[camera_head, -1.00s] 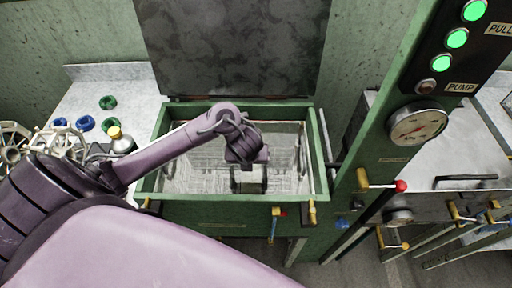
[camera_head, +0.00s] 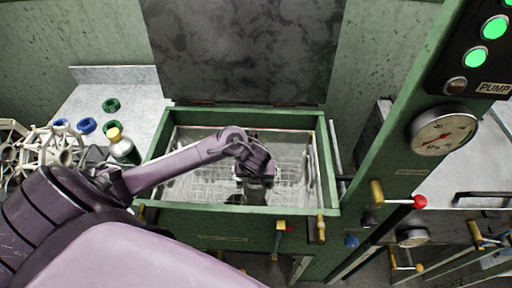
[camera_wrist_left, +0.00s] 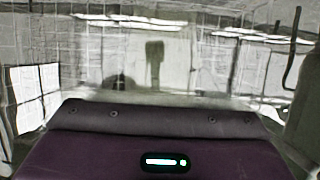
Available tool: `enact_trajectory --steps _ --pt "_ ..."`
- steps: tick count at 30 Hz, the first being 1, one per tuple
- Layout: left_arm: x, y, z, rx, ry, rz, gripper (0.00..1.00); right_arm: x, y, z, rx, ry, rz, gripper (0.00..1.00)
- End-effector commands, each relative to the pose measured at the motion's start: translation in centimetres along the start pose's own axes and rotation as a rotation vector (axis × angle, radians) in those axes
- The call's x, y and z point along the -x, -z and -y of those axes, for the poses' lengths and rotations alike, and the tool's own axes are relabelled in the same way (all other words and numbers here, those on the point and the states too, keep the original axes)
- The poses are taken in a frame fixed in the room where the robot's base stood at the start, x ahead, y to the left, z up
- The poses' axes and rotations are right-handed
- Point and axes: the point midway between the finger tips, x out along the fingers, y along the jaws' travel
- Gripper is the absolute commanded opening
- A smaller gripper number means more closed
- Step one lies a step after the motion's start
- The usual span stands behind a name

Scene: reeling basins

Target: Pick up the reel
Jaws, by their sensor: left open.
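Cream spoked reels stand at the left on the grey counter. The nearer one (camera_head: 58,148) is partly hidden by my left arm, and another (camera_head: 10,138) is cut by the picture's edge. My left gripper (camera_head: 256,195) is open and points down into the green-framed basin (camera_head: 185,118), well to the right of the reels. I see nothing held in it. The left wrist view shows my gripper housing and the basin's pale, wire-lined inside, with no reel. My right gripper is not in view.
Green rings (camera_head: 111,105), blue rings (camera_head: 86,125) and a yellow-capped bottle (camera_head: 122,148) sit on the counter near my left arm. The dark lid (camera_head: 240,50) stands raised behind the basin. A green post with a gauge (camera_head: 443,130) and red-knobbed lever (camera_head: 419,202) stands right.

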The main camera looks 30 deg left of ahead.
Motion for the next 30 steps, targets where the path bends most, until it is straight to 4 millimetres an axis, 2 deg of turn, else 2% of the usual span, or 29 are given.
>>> enact_trajectory --steps 2,13,23,26,30 --pt "0.0 0.0 0.0 0.000 0.000 0.000 0.82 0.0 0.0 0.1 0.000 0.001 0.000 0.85" --pt "0.0 0.0 0.0 0.000 0.000 -0.001 0.33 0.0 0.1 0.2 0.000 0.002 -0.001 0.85" --pt "0.4 -0.2 0.0 0.001 0.001 0.000 0.33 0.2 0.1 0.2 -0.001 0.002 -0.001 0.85" --pt "1.1 -0.5 0.1 0.002 0.002 0.000 0.33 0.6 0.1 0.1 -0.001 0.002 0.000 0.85" --pt "3.1 -1.3 0.1 0.001 0.004 0.002 0.33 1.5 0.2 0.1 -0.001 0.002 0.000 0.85"
